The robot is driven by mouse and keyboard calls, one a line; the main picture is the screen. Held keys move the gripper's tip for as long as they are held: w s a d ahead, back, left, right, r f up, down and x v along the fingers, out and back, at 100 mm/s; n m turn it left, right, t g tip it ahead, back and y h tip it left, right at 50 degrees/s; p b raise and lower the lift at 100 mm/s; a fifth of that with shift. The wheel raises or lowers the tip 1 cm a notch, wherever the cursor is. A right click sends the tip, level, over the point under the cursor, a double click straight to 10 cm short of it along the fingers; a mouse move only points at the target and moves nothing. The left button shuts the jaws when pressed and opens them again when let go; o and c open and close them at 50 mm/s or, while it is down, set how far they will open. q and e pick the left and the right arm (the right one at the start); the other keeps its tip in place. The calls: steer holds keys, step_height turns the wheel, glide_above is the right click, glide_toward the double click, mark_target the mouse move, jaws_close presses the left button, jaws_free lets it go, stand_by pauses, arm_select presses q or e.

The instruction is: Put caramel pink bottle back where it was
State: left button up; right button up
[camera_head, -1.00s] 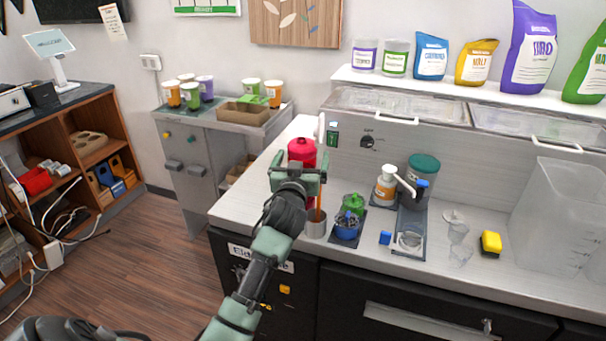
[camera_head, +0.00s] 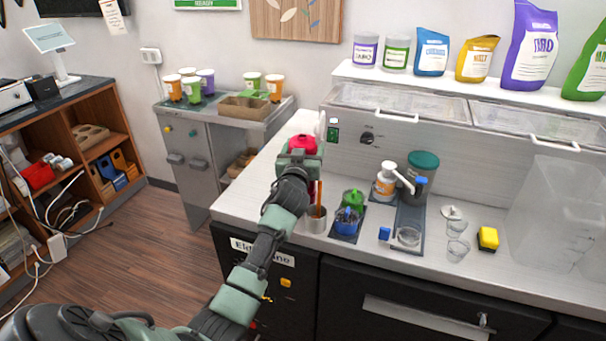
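A red-pink bottle (camera_head: 303,143) stands at the left end of the counter (camera_head: 262,190). Its top shows above my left gripper, and a strip of red shows below it. The wrist hides most of its body. My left gripper (camera_head: 300,163) is at the bottle, with its green fingers at either side in the picture. I cannot tell whether they touch or grip it. An orange-labelled white pump bottle (camera_head: 385,182) stands farther right on a dark mat. My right gripper is not in view.
A metal cup with sticks (camera_head: 316,220), a blue container with a green item (camera_head: 347,221), a teal-lidded jar (camera_head: 423,162), clear cups (camera_head: 457,248) and a yellow block (camera_head: 488,238) share the counter. A large clear bin (camera_head: 555,220) stands right.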

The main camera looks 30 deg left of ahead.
arm_select(q)
steer(key=c, duration=0.5)
steer(key=shift+w+r, duration=0.1)
steer(key=shift+r, duration=0.05)
jaws_close()
